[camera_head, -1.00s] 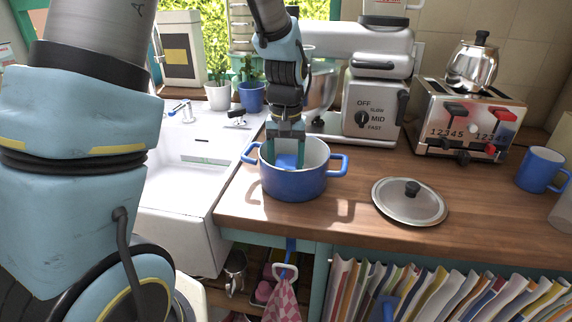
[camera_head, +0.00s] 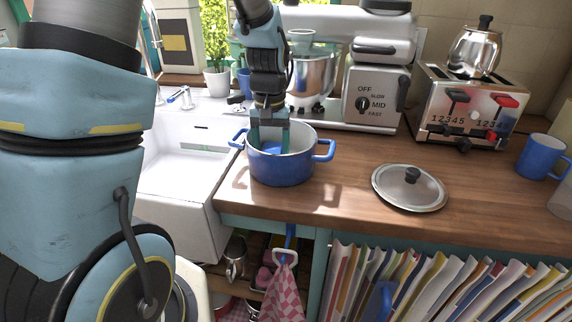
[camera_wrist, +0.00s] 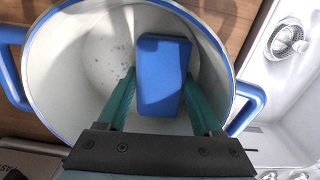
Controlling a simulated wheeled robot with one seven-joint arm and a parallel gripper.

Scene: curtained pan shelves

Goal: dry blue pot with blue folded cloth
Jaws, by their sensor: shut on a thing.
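The blue pot (camera_head: 281,170) stands upright on the wooden counter beside the sink, its white inside open to view. In the wrist view the pot's inside (camera_wrist: 75,70) shows several small dark spots or drops on its floor, left of the cloth. The blue folded cloth (camera_wrist: 162,75) is a flat rounded block between my green fingers, inside the pot. My gripper (camera_head: 269,140) points down into the pot and is shut on the cloth; it also shows in the wrist view (camera_wrist: 160,98). Whether the cloth touches the pot's floor or wall is hard to tell.
The pot's lid (camera_head: 409,187) lies on the counter to the right. A stand mixer (camera_head: 375,95) and a toaster (camera_head: 470,105) stand behind. The white sink (camera_head: 185,150) is at the left, and a blue mug (camera_head: 541,157) at the far right. Counter between pot and lid is clear.

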